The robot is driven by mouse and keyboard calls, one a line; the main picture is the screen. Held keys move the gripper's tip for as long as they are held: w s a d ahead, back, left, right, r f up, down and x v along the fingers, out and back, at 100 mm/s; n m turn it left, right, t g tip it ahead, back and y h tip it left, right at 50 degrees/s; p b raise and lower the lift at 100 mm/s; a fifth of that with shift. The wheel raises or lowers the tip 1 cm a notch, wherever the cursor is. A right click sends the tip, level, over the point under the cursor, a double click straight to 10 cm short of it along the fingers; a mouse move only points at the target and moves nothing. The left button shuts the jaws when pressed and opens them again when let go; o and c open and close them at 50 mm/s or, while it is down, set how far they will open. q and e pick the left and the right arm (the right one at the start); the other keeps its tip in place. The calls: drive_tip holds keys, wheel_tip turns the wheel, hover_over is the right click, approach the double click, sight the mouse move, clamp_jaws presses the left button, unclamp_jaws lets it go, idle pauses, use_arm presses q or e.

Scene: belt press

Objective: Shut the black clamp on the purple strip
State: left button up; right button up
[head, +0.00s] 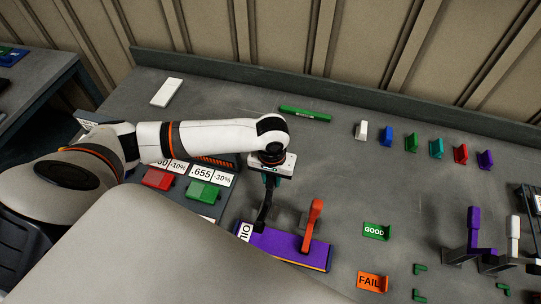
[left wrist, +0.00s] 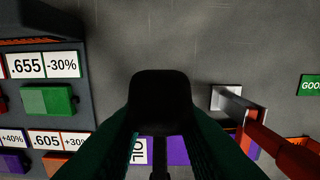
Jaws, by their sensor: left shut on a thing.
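The purple strip (head: 285,248) lies on the grey table near the lower middle, with a white label reading OIL at its left end. It also shows in the left wrist view (left wrist: 178,152), partly hidden by my fingers. The black clamp (head: 262,216) stands at the strip's left part with its handle raised. My left gripper (head: 270,178) is at the top of that handle. In the left wrist view my green fingers are shut around the black handle (left wrist: 160,98). Whether the clamp's foot touches the strip is hidden. My right gripper is in neither view.
An orange clamp (head: 312,226) stands upright on the strip, close right of the black one. Red (head: 158,179) and green (head: 203,192) blocks with number cards lie left. Purple and white levers (head: 474,228) stand farther right.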

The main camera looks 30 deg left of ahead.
use_arm(q)
drive_tip(key=shift+s+d+r, duration=0.15)
drive_tip(key=shift+s, duration=0.5)
drive_tip(key=shift+s+d+r, duration=0.1)
drive_tip(key=shift+s+d, duration=0.05)
drive_tip(key=shift+s, duration=0.45)
drive_tip(key=shift+s+d, duration=0.2)
drive_tip(key=shift+s, duration=0.6)
drive_tip(key=shift+s+d, duration=0.2)
drive_tip(key=shift+s, duration=0.55)
drive_tip(key=o, duration=0.7)
wheel_tip(320, 180, up, 7)
